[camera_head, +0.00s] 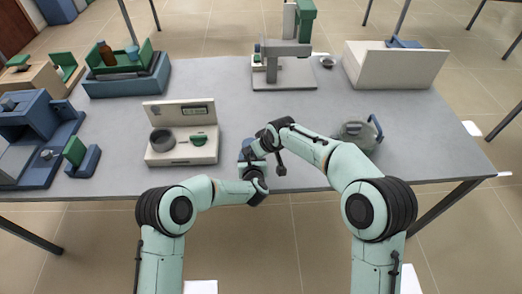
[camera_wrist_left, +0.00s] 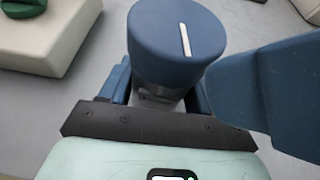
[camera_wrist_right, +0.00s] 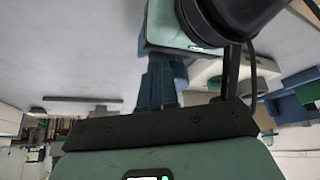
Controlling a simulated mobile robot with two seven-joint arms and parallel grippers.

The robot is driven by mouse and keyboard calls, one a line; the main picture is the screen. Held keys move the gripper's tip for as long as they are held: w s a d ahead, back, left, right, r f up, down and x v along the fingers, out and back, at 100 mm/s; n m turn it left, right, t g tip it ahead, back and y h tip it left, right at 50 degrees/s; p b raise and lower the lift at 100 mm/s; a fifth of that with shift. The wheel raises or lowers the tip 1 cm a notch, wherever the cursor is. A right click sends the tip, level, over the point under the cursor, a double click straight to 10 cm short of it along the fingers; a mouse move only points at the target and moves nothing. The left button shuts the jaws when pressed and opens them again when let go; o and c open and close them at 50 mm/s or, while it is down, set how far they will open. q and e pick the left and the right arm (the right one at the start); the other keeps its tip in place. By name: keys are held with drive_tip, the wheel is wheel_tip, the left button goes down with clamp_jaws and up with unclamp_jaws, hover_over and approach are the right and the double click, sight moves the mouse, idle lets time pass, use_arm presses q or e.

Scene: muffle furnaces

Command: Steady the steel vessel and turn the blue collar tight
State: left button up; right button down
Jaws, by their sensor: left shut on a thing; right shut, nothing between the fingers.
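The steel vessel shows in the left wrist view as a grey metal body (camera_wrist_left: 157,98), mostly hidden under the blue collar (camera_wrist_left: 165,42). The collar is a round blue cap with a white stripe on top. My left gripper (camera_wrist_left: 160,105) is shut on the vessel, with one blue finger on each side below the collar. My right gripper (camera_wrist_right: 162,82) is shut and empty. Its blue fingers also come in from the right in the left wrist view, beside the collar; I cannot tell whether they touch it. In the head view, my arms largely hide the vessel, near the table's front edge.
A cream device with a dark round bowl (camera_head: 162,140) and green knob stands left of the vessel. A glass-lidded pot (camera_head: 357,133) sits to the right, behind my right arm. A press-like stand (camera_head: 285,72) is at the back. The grey table (camera_head: 225,90) is clear between them.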

use_arm(q)
drive_tip(key=shift+s+d, duration=0.1)
drive_tip(key=shift+d, duration=0.05)
use_arm(e)
drive_tip(key=shift+s+a, duration=0.2)
drive_tip(key=shift+a, duration=0.25)
drive_tip(key=shift+s+r, duration=0.1)
drive_tip(key=r, duration=0.6)
drive_tip(key=shift+s+d, duration=0.25)
idle(0.4)
wheel_tip(320, 180, down, 6)
drive_tip(key=shift+w+d, duration=0.3)
drive_tip(key=shift+w, duration=0.1)
idle(0.5)
drive_tip(key=shift+w+a, duration=0.15)
drive_tip(key=shift+w, duration=0.05)
idle(0.6)
